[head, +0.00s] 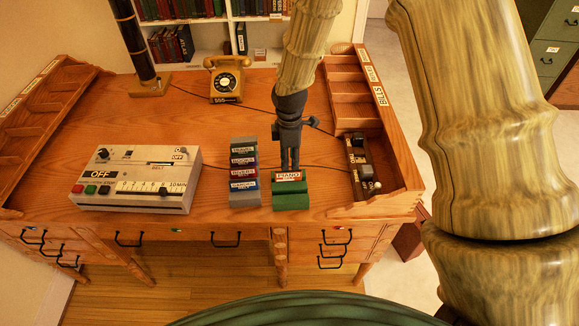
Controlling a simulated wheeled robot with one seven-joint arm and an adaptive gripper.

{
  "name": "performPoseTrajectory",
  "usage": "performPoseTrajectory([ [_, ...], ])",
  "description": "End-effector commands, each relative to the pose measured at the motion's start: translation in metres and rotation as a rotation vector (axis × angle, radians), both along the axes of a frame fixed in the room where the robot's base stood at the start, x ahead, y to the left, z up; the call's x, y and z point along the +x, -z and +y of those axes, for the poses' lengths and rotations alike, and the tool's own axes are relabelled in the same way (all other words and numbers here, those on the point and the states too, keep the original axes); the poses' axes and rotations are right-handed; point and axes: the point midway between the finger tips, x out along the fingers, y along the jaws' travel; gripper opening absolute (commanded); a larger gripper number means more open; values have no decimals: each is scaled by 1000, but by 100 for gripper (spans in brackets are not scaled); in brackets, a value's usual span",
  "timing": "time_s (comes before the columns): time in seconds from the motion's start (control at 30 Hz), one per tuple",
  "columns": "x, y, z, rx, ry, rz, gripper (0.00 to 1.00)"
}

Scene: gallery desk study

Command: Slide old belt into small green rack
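The small green rack (291,201) stands on the desk's front part, right of a grey rack. A belt with a red-and-white label that seems to read PIANO (289,176) is at the top of the green rack, directly under my gripper. I cannot tell how far down in the rack it sits. My gripper (290,166) points down from above, its two dark fingers close together at the back of this belt. Whether they pinch it is hidden by the belt and label. The grey rack (244,199) holds several labelled belts in green, red and blue.
A beige machine (136,180) with buttons and a slot marked BELT lies left of the racks. A dark switch box (361,164) is at the right by the pigeonholes. A yellow telephone (227,80) and a dark post (134,45) stand behind. The desk middle is clear.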

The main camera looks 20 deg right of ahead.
Motion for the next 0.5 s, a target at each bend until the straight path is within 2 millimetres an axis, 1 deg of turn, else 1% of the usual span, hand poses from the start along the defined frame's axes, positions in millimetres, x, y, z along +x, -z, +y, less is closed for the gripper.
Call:
performPoseTrajectory([
  [0.1,0,-15,0,1,1,-3,32],
  [0.3,0,-37,1,1,1,-1,32],
  [0.5,-1,-51,0,0,1,0,32],
])
